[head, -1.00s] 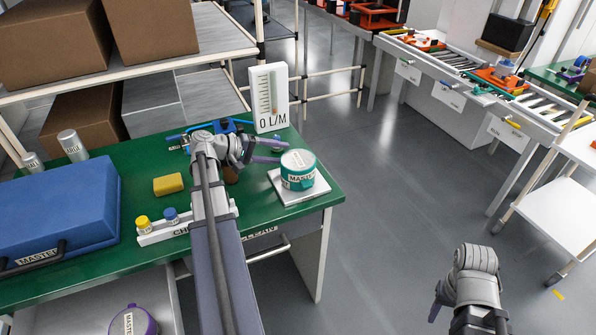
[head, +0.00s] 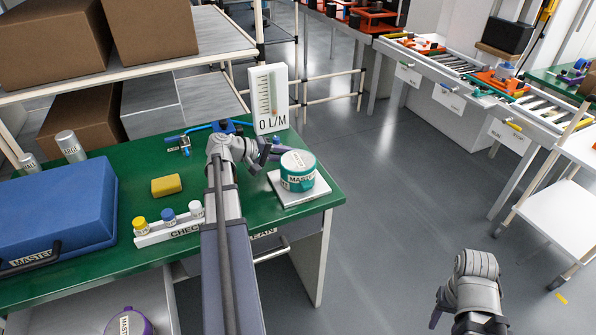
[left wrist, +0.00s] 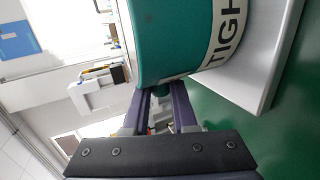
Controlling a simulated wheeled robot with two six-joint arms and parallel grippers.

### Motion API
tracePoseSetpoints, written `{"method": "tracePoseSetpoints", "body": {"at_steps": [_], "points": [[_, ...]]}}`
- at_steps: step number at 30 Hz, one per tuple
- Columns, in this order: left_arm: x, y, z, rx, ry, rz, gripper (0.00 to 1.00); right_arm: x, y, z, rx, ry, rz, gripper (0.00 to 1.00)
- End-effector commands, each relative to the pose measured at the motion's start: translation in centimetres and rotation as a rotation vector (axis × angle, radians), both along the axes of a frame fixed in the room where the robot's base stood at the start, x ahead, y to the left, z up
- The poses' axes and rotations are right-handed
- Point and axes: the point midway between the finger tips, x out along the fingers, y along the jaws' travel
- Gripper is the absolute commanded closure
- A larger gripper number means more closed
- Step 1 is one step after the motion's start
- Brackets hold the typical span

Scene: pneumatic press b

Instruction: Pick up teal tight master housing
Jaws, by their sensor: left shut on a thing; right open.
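The teal tight master housing (head: 297,165) is a round teal drum with a white label, on a white square plate (head: 304,194) at the right end of the green bench. In the left wrist view the housing (left wrist: 180,28) fills the top, its label partly reading "TIGH". My left gripper (head: 276,151) is at the housing's left side. In the left wrist view its fingers (left wrist: 160,93) are shut on a small teal stub on the housing's side. My right gripper (head: 436,318) hangs open and empty over the floor at lower right, only partly visible.
A white flow gauge (head: 270,98) stands behind the housing. Open floor lies to the right.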

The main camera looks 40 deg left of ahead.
Motion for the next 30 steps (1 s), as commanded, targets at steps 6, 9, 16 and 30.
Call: {"method": "tracePoseSetpoints", "body": {"at_steps": [6, 9, 16, 30], "points": [[-0.01, 0.01, -0.01, 0.001, 0.001, 0.000, 1.00, 0.00, 0.00, 0.00, 0.000, 0.000, 0.000, 0.50], [-0.02, 0.01, -0.02, 0.001, 0.001, 0.000, 1.00, 0.00, 0.00, -0.01, 0.000, 0.000, 0.000, 0.50], [-0.03, 0.00, -0.03, 0.001, 0.001, 0.000, 1.00, 0.00, 0.00, -0.01, 0.000, 0.000, 0.000, 0.50], [-0.02, 0.01, -0.04, 0.001, 0.001, 0.000, 1.00, 0.00, 0.00, -0.01, 0.000, 0.000, 0.000, 0.50]]}}
